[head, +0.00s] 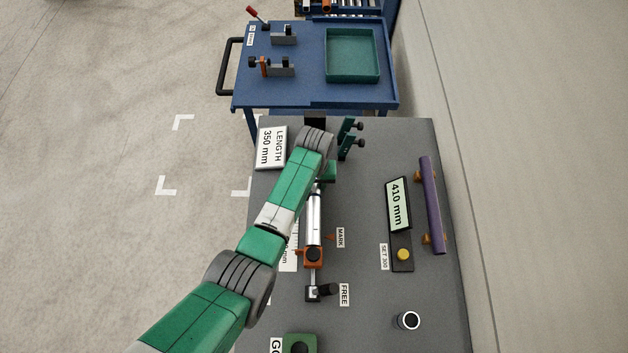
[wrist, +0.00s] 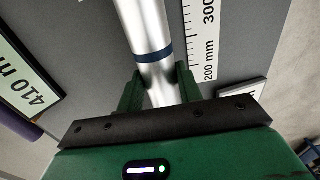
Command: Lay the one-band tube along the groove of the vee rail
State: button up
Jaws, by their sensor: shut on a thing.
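My gripper (wrist: 158,90) is shut on a silver tube (wrist: 142,22) with one dark blue band (wrist: 153,56). In the head view the silver tube (head: 314,218) runs from my gripper toward an orange block (head: 313,257) on the grey bench. My wrist hides the tube's far end. I cannot tell whether the tube rests on something below. A long purple rail (head: 433,205) on orange supports lies along the bench's right side; I cannot make out a groove or confirm it is the vee rail.
A 410 mm display (head: 398,205) with a yellow button stands between the tube and the purple rail. Dark green brackets (head: 347,140) with black knobs stand behind. A small round black-and-white piece (head: 409,320) is near the front. A blue cart (head: 300,92) holds a green tray (head: 352,78).

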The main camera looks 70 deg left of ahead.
jog(key=shift+f+b, duration=0.4)
jog(key=shift+f, duration=0.15)
jog(key=o, duration=1.3)
notch_tip(320, 180, up, 8)
jog(key=shift+f+p, duration=0.1)
jog(key=shift+p, duration=0.4)
